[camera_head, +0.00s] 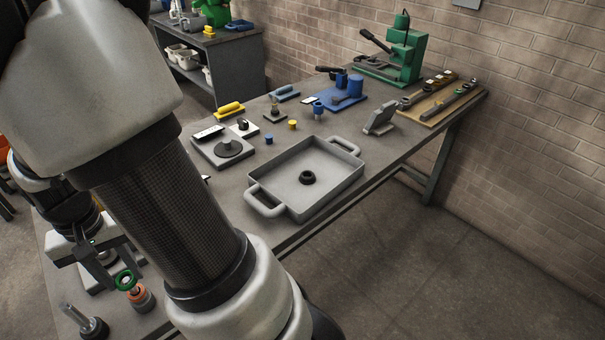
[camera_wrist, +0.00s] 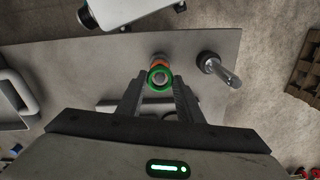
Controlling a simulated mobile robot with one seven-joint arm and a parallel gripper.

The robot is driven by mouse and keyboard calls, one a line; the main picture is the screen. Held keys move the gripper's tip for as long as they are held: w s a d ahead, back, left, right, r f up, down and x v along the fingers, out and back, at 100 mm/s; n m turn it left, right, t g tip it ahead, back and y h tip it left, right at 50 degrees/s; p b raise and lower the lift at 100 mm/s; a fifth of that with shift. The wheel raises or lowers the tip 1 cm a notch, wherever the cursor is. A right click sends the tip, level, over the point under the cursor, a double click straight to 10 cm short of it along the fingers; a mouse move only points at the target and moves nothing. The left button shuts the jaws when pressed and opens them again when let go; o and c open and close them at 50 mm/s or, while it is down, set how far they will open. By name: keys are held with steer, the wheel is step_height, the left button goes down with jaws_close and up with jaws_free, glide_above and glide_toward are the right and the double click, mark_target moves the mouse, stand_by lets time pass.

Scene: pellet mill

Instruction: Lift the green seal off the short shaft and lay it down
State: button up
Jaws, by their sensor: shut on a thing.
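The green seal (camera_head: 126,280) is a ring between the fingertips of my gripper (camera_head: 110,284), which is shut on it. In the wrist view the green seal (camera_wrist: 160,87) sits between the two finger ends, with the grey shaft end (camera_wrist: 160,79) showing through its hole. In the head view the seal is at the top of the short shaft, above an orange ring (camera_head: 140,296) on a grey base. I cannot tell whether the seal still surrounds the shaft tip or is just above it. The orange ring (camera_wrist: 159,58) also shows in the wrist view.
A longer metal shaft on a dark round base (camera_head: 94,328) stands close by, right of the seal in the wrist view (camera_wrist: 221,70). A grey two-handled tray (camera_head: 322,190) holds a small black ring (camera_head: 307,177). Small parts and a green press (camera_head: 402,52) stand farther back.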

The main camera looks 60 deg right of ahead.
steer(key=shift+r+p, duration=1.4)
steer(key=shift+r, duration=0.6)
